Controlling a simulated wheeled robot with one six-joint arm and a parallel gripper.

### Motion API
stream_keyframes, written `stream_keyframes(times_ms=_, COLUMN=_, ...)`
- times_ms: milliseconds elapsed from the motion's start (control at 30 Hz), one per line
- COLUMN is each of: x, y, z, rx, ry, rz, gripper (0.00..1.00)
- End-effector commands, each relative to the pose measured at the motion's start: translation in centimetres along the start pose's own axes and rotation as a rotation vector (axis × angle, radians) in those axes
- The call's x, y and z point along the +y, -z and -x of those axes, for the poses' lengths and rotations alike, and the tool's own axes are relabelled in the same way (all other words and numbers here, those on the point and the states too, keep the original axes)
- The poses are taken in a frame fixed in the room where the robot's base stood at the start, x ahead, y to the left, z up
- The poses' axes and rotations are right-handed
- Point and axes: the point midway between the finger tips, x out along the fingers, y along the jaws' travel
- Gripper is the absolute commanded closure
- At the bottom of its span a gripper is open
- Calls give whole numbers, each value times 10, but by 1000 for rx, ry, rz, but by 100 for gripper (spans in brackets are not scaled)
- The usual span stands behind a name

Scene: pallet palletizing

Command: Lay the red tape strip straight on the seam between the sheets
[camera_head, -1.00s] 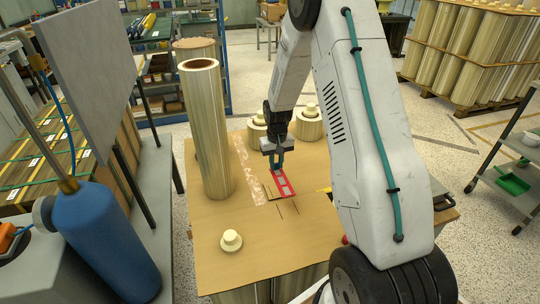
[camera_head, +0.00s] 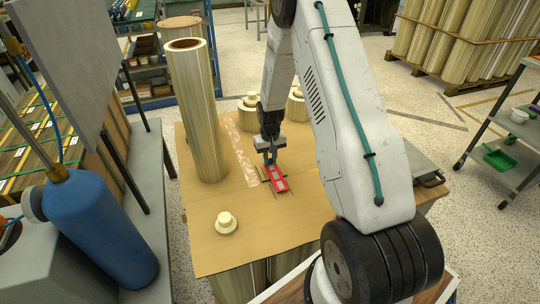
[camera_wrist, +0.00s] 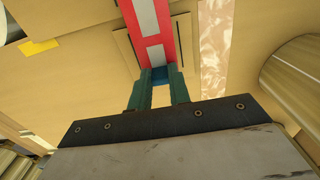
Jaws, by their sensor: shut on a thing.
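The red tape strip (camera_head: 279,184) with pale grey panels extends from my gripper (camera_head: 270,160) over the tan sheet top (camera_head: 225,245). In the wrist view, the strip (camera_wrist: 142,12) runs up and slightly left from my gripper (camera_wrist: 160,88). The teal fingers are shut on a small blue piece (camera_wrist: 160,75) at the strip's near end. Thin dark lines show on both sides of the strip. I cannot tell whether the strip touches the sheets, and no clear seam shows beneath it.
A tall pale roll (camera_head: 195,115) stands upright left of the strip, beside a pale marbled band (camera_head: 240,150). A capped plug (camera_head: 226,222) is near the front, and capped rolls (camera_head: 249,115) stand behind. A blue cylinder (camera_head: 100,230) is at left.

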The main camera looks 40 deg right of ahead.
Motion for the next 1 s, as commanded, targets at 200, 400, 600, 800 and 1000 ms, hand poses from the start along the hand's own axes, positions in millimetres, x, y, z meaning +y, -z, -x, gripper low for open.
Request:
stream_keyframes(times_ms=200, x=0, y=0, z=0, rx=0, ry=0, rz=0, gripper=96)
stream_keyframes(times_ms=400, x=0, y=0, z=0, rx=0, ry=0, rz=0, gripper=96)
stream_keyframes(times_ms=600, x=0, y=-3, z=0, rx=0, ry=0, rz=0, gripper=96)
stream_keyframes(times_ms=800, x=0, y=-6, z=1, rx=-1, ry=0, rz=0, gripper=96)
stream_keyframes(times_ms=1000, x=0, y=-5, z=1, rx=-1, ry=0, rz=0, gripper=96)
